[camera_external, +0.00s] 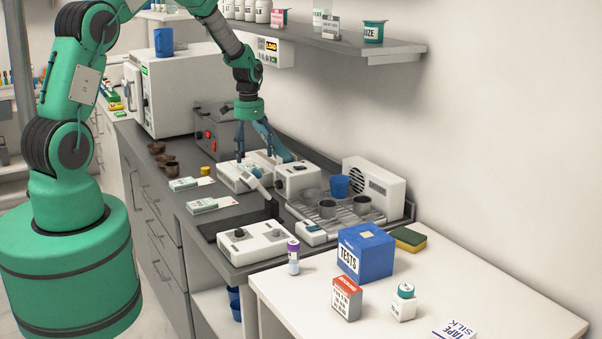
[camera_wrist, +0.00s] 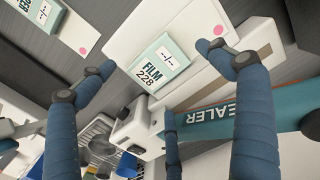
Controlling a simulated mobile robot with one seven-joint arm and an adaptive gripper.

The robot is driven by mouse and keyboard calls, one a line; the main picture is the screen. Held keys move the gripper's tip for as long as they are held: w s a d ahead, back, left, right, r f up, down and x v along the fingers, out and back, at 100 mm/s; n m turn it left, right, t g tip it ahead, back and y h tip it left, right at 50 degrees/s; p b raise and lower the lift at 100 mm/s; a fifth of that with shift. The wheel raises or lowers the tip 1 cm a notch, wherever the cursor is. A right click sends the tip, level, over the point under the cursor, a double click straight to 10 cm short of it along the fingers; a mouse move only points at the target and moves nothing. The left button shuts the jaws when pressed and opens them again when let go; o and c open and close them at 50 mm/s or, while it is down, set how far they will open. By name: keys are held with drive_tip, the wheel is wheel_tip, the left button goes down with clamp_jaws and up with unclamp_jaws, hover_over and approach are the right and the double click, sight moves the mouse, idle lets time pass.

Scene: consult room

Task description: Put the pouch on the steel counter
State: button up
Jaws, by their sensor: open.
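A flat white pouch with a pink dot and a green-edged label reading FILM 228 (camera_wrist: 155,68) lies below my gripper in the wrist view. A second similar packet (camera_wrist: 42,12) shows at its upper left. My gripper (camera_external: 262,158) is open, with its blue fingers low over the white sealer (camera_external: 236,179) on the grey counter (camera_external: 219,222). In the wrist view the fingers (camera_wrist: 170,85) are spread around the labelled pouch, and no grip on it shows. In the external view the fingers hide part of the sealer, and I cannot tell the pouch clearly there.
A rack with cups (camera_external: 333,210) and a white machine (camera_external: 374,188) stand right of the sealer. Two green-and-white packets (camera_external: 183,184) (camera_external: 202,205) lie on its left. A white oven (camera_external: 180,92) stands behind. A blue TESTS box (camera_external: 366,253) stands on the white table.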

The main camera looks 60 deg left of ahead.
sight(251, 165)
drive_tip(key=shift+w+f, duration=0.1)
drive_tip(key=shift+f, duration=1.75)
drive_tip(key=c, duration=1.4)
drive_tip(key=shift+r, duration=0.1)
drive_tip(key=shift+r, duration=0.9)
drive_tip(key=shift+s+d+r, duration=0.15)
drive_tip(key=shift+s+r, duration=0.1)
drive_tip(key=shift+r, duration=0.6)
drive_tip(key=s+d, duration=0.2)
drive_tip(key=s, duration=0.2)
drive_tip(key=s+d+r, duration=0.1)
drive_tip(key=s+d, duration=0.2)
drive_tip(key=s, duration=0.2)
drive_tip(key=s+d, duration=0.2)
drive_tip(key=s, duration=0.2)
drive_tip(key=shift+s+d+r+b, duration=0.15)
drive_tip(key=shift+s+r+b, duration=0.05)
drive_tip(key=shift+s+b, duration=0.15)
